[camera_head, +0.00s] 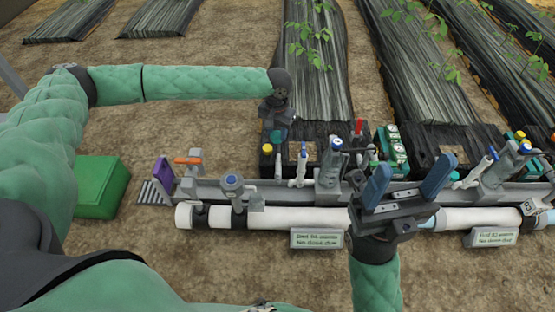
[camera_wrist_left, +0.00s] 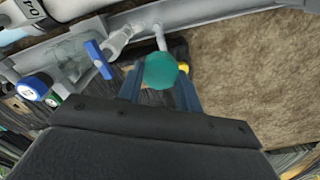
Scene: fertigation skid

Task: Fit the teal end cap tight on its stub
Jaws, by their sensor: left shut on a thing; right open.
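The teal end cap (camera_wrist_left: 161,70) is between the two fingers of my left gripper (camera_wrist_left: 160,88) in the left wrist view, and the gripper is shut on it. In the head view my left gripper (camera_head: 275,116) is above the rear edge of the skid, and the cap is mostly hidden there. A thin grey stub (camera_head: 278,165) stands below it; in the left wrist view a grey stub (camera_wrist_left: 160,38) runs up to the cap's edge. I cannot tell whether cap and stub touch. My right gripper (camera_head: 408,185) is open and empty above the white pipe.
A yellow knob (camera_head: 267,149) is close beside the stub. Blue-handled valves (camera_head: 302,164) stand to its right along the grey rail (camera_head: 335,190). A green box (camera_head: 100,188) is on the soil at left. Planted black-covered beds (camera_head: 320,60) lie behind.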

